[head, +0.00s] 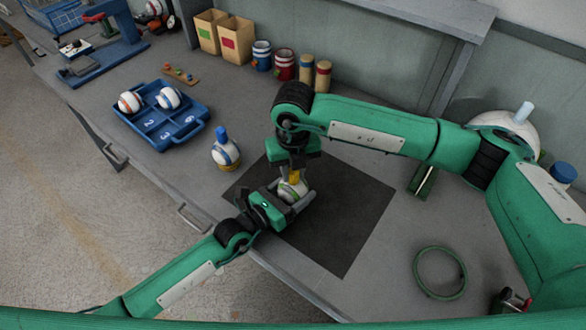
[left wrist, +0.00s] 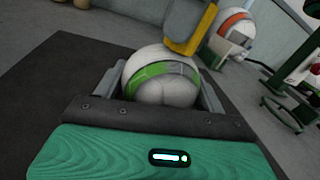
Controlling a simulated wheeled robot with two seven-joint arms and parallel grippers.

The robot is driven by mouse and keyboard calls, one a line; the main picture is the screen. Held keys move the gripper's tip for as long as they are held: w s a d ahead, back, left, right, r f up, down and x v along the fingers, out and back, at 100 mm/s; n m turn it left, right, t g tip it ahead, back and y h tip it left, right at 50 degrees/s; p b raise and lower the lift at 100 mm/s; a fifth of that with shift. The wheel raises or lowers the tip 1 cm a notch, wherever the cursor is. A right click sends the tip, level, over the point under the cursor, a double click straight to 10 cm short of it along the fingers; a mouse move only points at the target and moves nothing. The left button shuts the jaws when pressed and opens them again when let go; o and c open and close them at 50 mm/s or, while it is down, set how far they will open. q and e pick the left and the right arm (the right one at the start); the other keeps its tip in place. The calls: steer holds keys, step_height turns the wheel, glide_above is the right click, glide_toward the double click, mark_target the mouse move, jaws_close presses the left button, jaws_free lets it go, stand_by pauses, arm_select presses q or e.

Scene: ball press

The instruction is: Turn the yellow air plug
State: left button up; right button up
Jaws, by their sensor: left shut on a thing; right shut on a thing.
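A white ball with a green stripe (head: 292,189) sits over the dark mat (head: 345,225), and it also shows large in the left wrist view (left wrist: 165,92). My left gripper (head: 289,196) is shut on this ball, with one finger on each side. The yellow air plug (head: 294,176) stands at the top of the ball; yellow also shows there in the left wrist view (left wrist: 190,46). My right gripper (head: 293,170) reaches down from above and is shut on the plug. Its fingers hide part of the plug, so I cannot tell how far it is turned.
Boxes (head: 236,42) and cans line the back. A green ring (head: 440,272) lies at right. A larger ball (head: 492,121) stands behind my right arm.

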arm_select(q)
steer(key=shift+s+f, duration=0.1)
steer(key=shift+f, duration=0.35)
arm_select(e)
steer(key=shift+w+r, duration=0.1)
steer(key=shift+r, duration=0.1)
steer(key=o, duration=0.8)
arm_select(q)
steer(key=shift+r, duration=0.15)
arm_select(e)
steer(key=shift+o, duration=1)
steer(key=shift+f, duration=0.15)
arm_select(q)
steer(key=shift+r, duration=0.2)
arm_select(e)
step_height(320, 180, up, 12)
arm_select(q)
steer(key=o, duration=1.1)
steer(key=shift+o, duration=0.2)
steer(key=shift+a, duration=0.1)
